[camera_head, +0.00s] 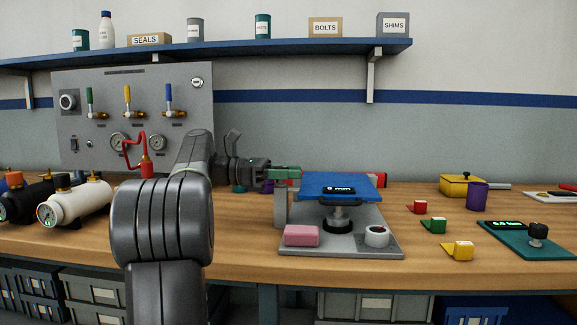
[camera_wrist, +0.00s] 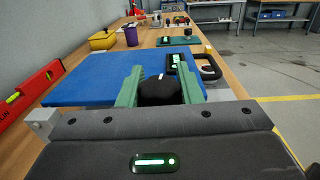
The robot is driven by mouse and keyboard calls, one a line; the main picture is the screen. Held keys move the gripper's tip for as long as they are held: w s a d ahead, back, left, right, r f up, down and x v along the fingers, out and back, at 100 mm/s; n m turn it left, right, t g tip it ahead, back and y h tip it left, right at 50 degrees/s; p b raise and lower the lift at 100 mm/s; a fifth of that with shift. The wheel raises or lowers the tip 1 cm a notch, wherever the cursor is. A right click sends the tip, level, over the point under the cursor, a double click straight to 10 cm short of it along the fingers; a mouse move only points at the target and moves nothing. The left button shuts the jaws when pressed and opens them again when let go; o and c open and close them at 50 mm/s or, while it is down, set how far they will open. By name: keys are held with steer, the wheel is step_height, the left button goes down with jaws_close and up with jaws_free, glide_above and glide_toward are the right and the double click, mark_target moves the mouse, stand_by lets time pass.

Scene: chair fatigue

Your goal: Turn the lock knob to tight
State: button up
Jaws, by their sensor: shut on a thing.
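A black lock knob (camera_wrist: 160,91) with a short white mark on its far side sits between my green fingers in the wrist view. My gripper (camera_wrist: 161,76) is shut on it, one finger on each side. In the head view my gripper (camera_head: 287,172) is at the left edge of the blue seat plate (camera_head: 350,185); the knob is hidden there. The blue plate also fills the middle of the wrist view (camera_wrist: 80,92). A small display (camera_head: 339,190) at the plate's front reads 0 mm. I cannot read any tight marking.
The test stand's grey base (camera_head: 365,246) carries a pink block (camera_head: 301,235) and a white ring-shaped piece (camera_head: 376,236). A red level (camera_wrist: 30,92) lies behind the plate. A gauge panel (camera_head: 130,120) stands at left.

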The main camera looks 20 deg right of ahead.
steer(key=shift+s+m+g+y+p, duration=0.15)
steer(key=shift+m+g+y+p, duration=0.2)
steer(key=shift+m+g+y, duration=0.7)
steer(key=shift+a+g, duration=0.1)
steer(key=shift+g, duration=0.15)
steer(key=o, duration=1)
